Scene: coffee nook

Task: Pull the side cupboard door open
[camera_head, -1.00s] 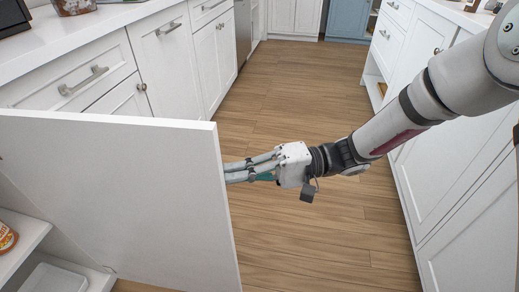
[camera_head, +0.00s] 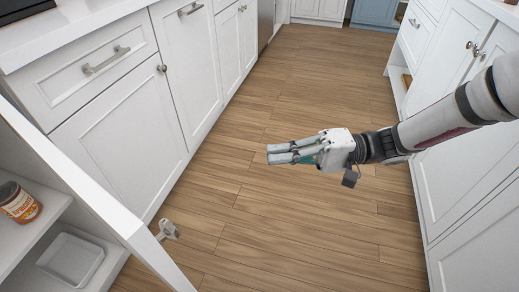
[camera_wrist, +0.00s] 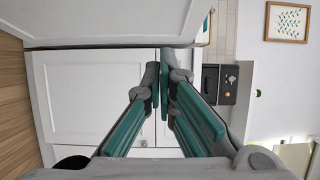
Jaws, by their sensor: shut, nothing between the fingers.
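The white side cupboard door (camera_head: 95,185) stands open at the left of the head view, seen nearly along its edge. Its handle (camera_head: 168,230) sticks out on the far side, over the floor. Inside the cupboard, a shelf (camera_head: 50,210) shows. My gripper (camera_head: 268,153) is shut and empty, to the right of the door and apart from it, above the wooden floor. In the wrist view its teal-padded fingers (camera_wrist: 158,75) are together, with white cabinet fronts beyond. I cannot tell whether one of those panels is the door.
A jar (camera_head: 18,203) and a white tray (camera_head: 72,260) are in the cupboard. White cabinets (camera_head: 125,130) line the left and more cabinets (camera_head: 455,180) line the right. Clear wooden floor (camera_head: 290,225) lies between. A framed picture (camera_wrist: 287,22) hangs on the wall.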

